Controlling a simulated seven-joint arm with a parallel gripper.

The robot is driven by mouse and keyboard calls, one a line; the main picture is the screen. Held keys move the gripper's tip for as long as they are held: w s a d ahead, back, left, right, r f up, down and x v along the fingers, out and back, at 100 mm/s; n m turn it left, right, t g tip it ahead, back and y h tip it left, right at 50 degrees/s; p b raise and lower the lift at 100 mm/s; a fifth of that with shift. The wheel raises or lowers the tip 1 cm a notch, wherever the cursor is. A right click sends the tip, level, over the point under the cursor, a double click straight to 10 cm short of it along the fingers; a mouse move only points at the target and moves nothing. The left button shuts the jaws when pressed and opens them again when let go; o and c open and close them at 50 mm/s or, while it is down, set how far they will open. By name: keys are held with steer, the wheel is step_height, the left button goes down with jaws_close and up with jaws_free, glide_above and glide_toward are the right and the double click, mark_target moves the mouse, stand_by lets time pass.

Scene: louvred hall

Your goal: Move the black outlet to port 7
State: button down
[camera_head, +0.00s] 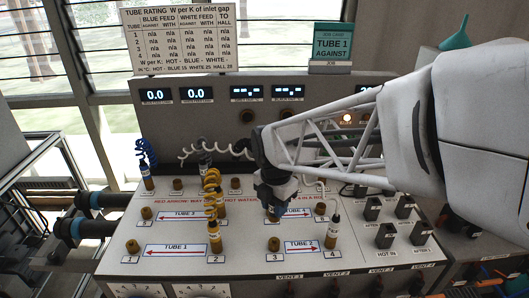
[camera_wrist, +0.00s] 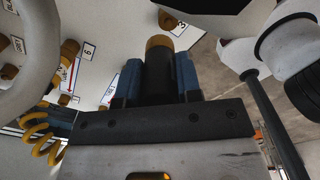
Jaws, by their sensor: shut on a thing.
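My gripper (camera_head: 275,205) is low over the left end of the TUBE 4 strip, among the ports. In the wrist view, its two blue fingers (camera_wrist: 158,80) are shut on a black cylindrical piece, the black outlet (camera_wrist: 160,72). A brass-coloured end (camera_wrist: 160,42) shows at the outlet's far tip. In the head view, a brass port (camera_head: 273,214) shows right under the fingers; its number is hidden. I cannot tell whether the outlet is seated on it or just above it.
Yellow coiled hoses (camera_head: 212,190) rise close to the left of my gripper. A white connector (camera_head: 332,232) stands on port 4. A bare brass port 3 (camera_head: 274,244) is in front. A blue coil (camera_head: 146,155) is at back left. Black sockets (camera_head: 386,235) stand at right.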

steer(key=w+r, duration=0.3)
steer(key=w, duration=0.8)
steer(key=shift+w, duration=0.25)
steer(key=shift+f, duration=0.2)
steer(key=shift+f, duration=3.25)
steer(key=shift+f, duration=1.6)
steer(key=c, duration=0.7)
jaws_free()
steer(key=shift+r, duration=0.1)
steer(key=shift+r, duration=2.4)
